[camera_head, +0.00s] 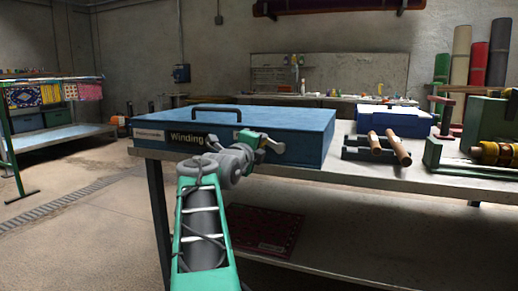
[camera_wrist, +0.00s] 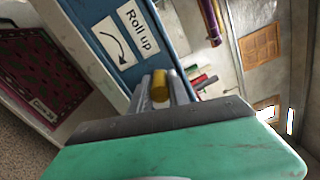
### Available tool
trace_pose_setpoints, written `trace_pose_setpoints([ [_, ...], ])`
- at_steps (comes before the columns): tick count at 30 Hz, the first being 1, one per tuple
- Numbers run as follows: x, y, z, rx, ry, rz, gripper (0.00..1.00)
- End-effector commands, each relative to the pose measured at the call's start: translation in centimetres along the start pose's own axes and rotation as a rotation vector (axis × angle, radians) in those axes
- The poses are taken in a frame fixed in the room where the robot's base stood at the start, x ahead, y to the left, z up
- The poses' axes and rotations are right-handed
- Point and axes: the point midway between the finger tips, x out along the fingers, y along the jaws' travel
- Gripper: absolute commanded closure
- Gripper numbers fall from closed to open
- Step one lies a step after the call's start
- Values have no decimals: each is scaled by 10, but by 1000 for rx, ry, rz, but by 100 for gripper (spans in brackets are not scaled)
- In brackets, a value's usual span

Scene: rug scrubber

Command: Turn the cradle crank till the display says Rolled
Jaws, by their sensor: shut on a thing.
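A blue box-like cradle (camera_head: 300,127) with a dark top handle stands on the bench. A black display (camera_head: 188,139) on its front reads "Winding". My gripper (camera_head: 266,143) is at the right part of that front, and the crank is mostly hidden there. In the wrist view, the grey fingers of my gripper (camera_wrist: 162,92) are shut on the yellow crank knob (camera_wrist: 159,84). A white "Roll up" label (camera_wrist: 127,33) with a curved arrow is on the blue front beside the knob.
The bench (camera_head: 385,178) also carries a blue case (camera_head: 395,121), wooden-handled tools (camera_head: 390,147) and a green machine (camera_head: 490,120) to the right. A red patterned rug (camera_head: 263,232) lies on the lower shelf. The floor at left is open.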

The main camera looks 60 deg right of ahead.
Motion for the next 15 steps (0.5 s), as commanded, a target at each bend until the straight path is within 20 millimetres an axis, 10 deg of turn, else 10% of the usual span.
trace_pose_setpoints([
  [15,0,-24,-12,462,2,-5,100],
])
